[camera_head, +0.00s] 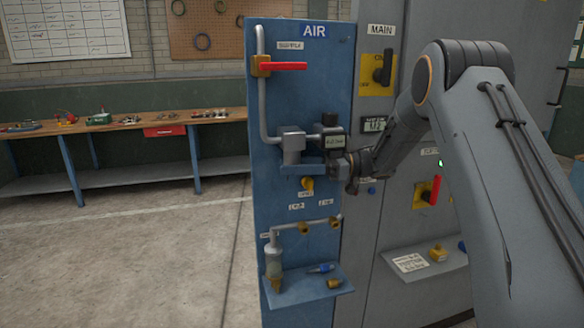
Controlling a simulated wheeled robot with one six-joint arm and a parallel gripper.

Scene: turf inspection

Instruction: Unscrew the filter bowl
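A blue AIR panel (345,80) stands in the middle of the head view. On it is a grey filter-regulator unit (293,142) with a black knob (329,119) and a small dark display. Lower left on the panel hangs a pale, translucent bowl (273,260) with a brass-coloured end, upright under a pipe. I cannot tell for sure which part is the filter bowl. My gripper (345,172) reaches in from the right, just below and right of the grey unit, well above the pale bowl. Its fingers are small and dark, and contact is unclear.
A red-handled valve (283,66) sits at the panel's upper left. A small blue shelf (300,296) at the bottom holds a blue item and a brass fitting. A grey cabinet (395,215) with switches stands to the right. A workbench (100,123) is behind left; the floor between is clear.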

